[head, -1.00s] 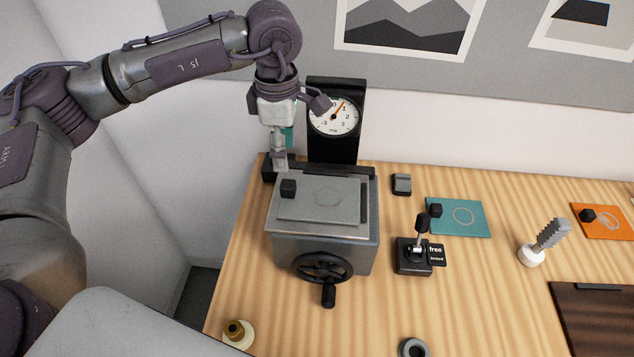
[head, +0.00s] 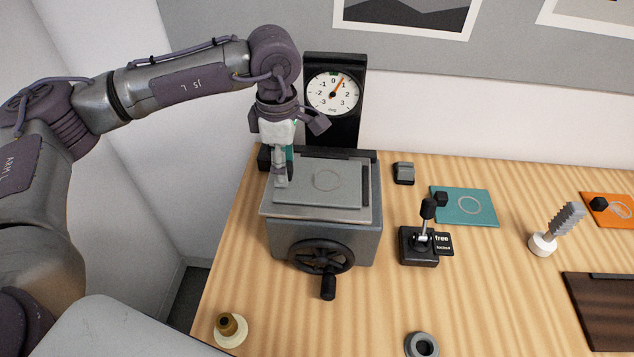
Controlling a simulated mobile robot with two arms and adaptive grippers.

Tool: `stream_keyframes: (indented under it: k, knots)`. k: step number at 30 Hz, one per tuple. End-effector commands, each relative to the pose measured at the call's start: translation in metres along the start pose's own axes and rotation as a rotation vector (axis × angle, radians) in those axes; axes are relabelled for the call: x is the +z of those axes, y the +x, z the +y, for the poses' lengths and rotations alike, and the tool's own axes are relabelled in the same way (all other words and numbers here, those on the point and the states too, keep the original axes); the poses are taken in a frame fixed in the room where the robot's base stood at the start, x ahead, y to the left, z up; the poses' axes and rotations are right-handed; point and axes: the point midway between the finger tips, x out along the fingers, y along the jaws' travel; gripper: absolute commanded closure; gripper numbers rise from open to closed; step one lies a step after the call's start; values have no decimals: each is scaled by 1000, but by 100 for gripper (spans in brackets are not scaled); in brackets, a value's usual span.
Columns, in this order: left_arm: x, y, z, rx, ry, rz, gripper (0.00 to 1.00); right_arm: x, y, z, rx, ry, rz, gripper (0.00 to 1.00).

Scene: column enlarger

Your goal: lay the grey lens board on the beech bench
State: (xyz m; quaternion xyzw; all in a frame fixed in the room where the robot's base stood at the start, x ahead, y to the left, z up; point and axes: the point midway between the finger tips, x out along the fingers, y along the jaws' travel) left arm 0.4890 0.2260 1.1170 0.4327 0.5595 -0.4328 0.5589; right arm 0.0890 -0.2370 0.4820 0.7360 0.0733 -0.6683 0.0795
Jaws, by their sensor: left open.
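The grey lens board (head: 327,183) lies flat on top of the grey enlarger housing (head: 318,237), with a faint ring marked on its face. My left gripper (head: 283,180) points down at the board's left part, where its black knob is. The fingers hide most of the knob, and I cannot tell whether they touch it. The gripper is open. The beech bench (head: 390,300) is under the housing, with bare wood in front and to the right. My right gripper does not show.
A dial gauge (head: 334,93) stands behind the housing. A handwheel (head: 321,257) projects at its front. Right of it are a lever box (head: 419,246) marked "free", a teal board (head: 465,206), an orange board (head: 612,211) and a white-based brush-like tool (head: 543,243). A brass-topped piece (head: 230,328) stands front left.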

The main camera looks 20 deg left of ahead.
Motion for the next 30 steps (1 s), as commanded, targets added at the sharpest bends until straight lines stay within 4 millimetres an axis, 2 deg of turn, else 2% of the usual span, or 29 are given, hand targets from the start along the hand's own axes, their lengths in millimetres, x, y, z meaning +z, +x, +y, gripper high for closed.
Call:
stream_keyframes:
  k: [9,30]
  knots:
    - [0,-1,0,0,0,-1,44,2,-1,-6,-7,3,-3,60]
    - [0,0,0,0,0,-1,44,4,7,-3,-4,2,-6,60]
